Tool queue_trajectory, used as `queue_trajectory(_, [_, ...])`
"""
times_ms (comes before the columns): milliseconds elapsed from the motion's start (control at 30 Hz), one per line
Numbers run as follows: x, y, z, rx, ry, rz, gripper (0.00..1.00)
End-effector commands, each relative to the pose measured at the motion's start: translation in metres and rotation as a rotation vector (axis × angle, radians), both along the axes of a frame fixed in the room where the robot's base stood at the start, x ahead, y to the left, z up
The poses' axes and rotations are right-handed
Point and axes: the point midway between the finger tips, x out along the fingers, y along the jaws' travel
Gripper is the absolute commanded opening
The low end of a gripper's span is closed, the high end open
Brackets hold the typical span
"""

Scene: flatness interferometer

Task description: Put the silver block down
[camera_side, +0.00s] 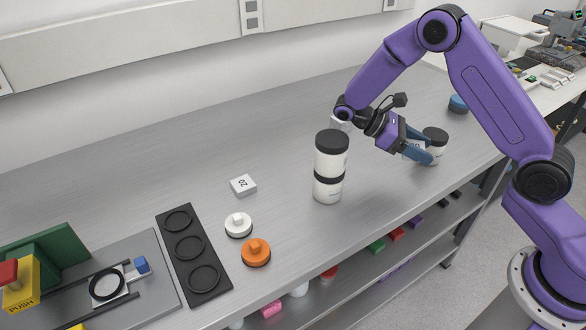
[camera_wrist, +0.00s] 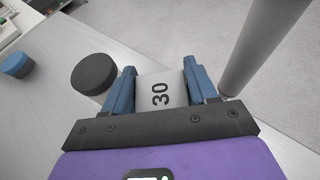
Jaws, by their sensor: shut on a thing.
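My gripper (camera_side: 424,149) has blue fingers and is above the right part of the grey bench. In the wrist view, my gripper (camera_wrist: 160,88) is shut on a silver block (camera_wrist: 161,93) marked 30, with one finger on each side. In the side view, the silver block (camera_side: 412,150) shows only as a small pale patch between the fingers. Its underside is hidden, so I cannot tell whether it touches the bench.
A black-lidded white jar (camera_side: 435,134) stands close to my gripper; its lid shows in the wrist view (camera_wrist: 94,72). A tall stack of two white jars (camera_side: 330,165) stands left. A block marked 20 (camera_side: 243,186) lies on the bench (camera_side: 285,215). The bench's front edge is near.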

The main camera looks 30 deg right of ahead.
Motion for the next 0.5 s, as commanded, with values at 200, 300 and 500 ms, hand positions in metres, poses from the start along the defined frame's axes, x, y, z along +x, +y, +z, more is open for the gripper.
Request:
queue_trajectory(200, [-0.004,0.03,-0.017,-0.001,0.001,-0.448,0.2])
queue_trajectory(300, [0.0,0.047,-0.021,-0.001,0.002,-0.644,0.2])
queue_trajectory(500, [0.021,0.081,-0.025,0.001,0.001,-1.026,0.2])
